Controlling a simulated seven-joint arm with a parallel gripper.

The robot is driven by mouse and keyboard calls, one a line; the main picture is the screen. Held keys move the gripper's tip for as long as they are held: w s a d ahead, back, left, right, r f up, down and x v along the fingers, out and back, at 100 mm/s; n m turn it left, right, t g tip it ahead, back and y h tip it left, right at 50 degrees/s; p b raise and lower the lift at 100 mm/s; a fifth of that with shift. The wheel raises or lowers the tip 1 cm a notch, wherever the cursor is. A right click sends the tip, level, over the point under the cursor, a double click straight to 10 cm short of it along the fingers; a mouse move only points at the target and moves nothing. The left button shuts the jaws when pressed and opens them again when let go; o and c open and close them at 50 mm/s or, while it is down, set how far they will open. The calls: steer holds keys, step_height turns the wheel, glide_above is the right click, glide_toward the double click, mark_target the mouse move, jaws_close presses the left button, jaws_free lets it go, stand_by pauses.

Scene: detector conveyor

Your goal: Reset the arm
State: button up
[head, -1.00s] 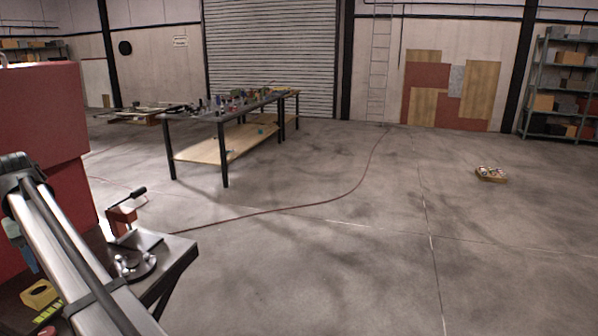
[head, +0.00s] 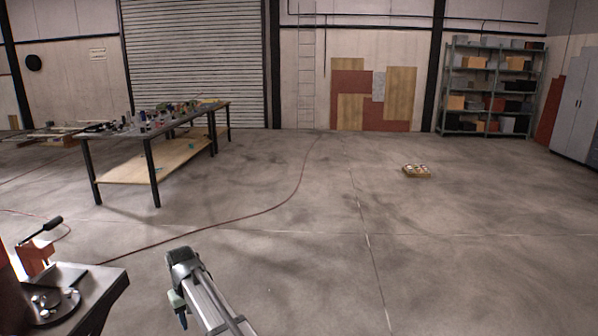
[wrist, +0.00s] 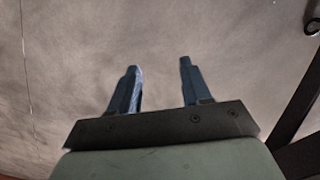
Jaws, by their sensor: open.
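My gripper (wrist: 158,72) shows in the wrist view with its two dark blue fingers apart. Nothing is between them, only grey concrete floor beyond. In the head view my arm rises from the bottom edge, left of centre, over bare floor. The gripper's fingertips cannot be made out clearly there.
A long table (head: 190,119) with many small items is at the back left. A small box (head: 416,174) lies on the floor at right. The middle floor is clear.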

steer(key=w+d+f+m, duration=0.1)
steer(key=d+f, duration=0.3)
steer(key=d, duration=0.6)
steer(key=d+f+m, duration=0.2)
steer(key=d+f, duration=0.3)
steer(key=d, duration=0.4)
steer(key=w+d+f+m, duration=0.1)
steer(key=d+f, duration=0.3)
steer(key=d, duration=0.6)
steer(key=s+d+f+m, duration=0.1)
steer(key=s+d+f, duration=0.25)
steer(key=d, duration=0.45)
steer(key=s+d+f+m, duration=0.2)
steer(key=s+d, duration=0.2)
steer(key=d, duration=0.3)
steer(key=s+d+f+m, duration=0.1)
steer(key=s+d+f, duration=0.15)
steer(key=d, duration=0.55)
steer(key=s+f+g, duration=0.3)
steer(key=s+f, duration=0.7)
steer(key=s, duration=0.5)
steer(key=s+f+g, duration=0.3)
steer(key=s+f, duration=0.7)
steer(key=s, duration=0.5)
steer(key=shift+s+f+g, duration=0.2)
steer(key=shift+f+g, duration=0.15)
steer(key=shift+g, duration=0.05)
